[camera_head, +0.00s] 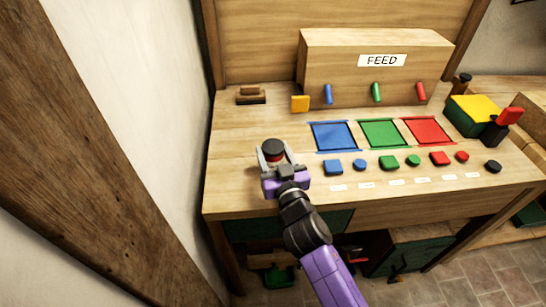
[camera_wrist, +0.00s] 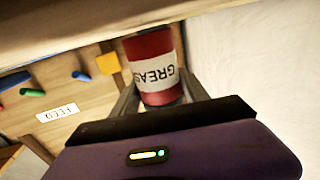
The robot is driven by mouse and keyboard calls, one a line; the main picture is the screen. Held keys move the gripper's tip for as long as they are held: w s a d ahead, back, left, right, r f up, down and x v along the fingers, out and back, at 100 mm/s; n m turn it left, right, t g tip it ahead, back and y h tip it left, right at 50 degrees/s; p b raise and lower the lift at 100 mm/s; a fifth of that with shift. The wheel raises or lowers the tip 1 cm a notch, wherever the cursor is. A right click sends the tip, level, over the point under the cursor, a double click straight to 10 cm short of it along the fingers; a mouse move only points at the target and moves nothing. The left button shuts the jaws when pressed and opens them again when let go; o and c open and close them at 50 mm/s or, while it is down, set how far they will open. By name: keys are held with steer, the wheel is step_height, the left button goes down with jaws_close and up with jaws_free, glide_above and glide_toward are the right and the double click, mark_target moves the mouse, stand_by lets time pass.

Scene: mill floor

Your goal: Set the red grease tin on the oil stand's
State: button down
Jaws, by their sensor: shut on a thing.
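The red grease tin (camera_wrist: 153,60) has a white label reading "GREAS" and lies between my fingers in the wrist view. In the head view its dark lid (camera_head: 272,147) and a little red show between the fingertips. My gripper (camera_head: 272,158) is shut on the tin, at the left part of the wooden bench. I cannot tell whether the tin touches the bench top. I cannot make out an oil stand for certain in either view.
The bench (camera_head: 235,190) carries a FEED box (camera_head: 345,65) with coloured pegs, and blue, green (camera_head: 383,133) and red framed squares. Several coloured blocks and knobs line the front. A yellow-topped green box (camera_head: 470,115) stands right. A wall and timber post (camera_head: 110,150) bound the left.

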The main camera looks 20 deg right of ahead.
steer(key=shift+f, duration=0.3)
steer(key=shift+f, duration=0.1)
steer(key=c, duration=0.6)
jaws_free()
steer(key=shift+s, duration=0.35)
steer(key=s+b, duration=0.1)
steer(key=s, duration=0.5)
steer(key=s+a+b, duration=0.1)
steer(key=s, duration=0.3)
steer(key=shift+a+b, duration=0.1)
steer(key=shift+b, duration=0.25)
steer(key=shift+s+a, duration=0.1)
steer(key=shift+s, duration=0.55)
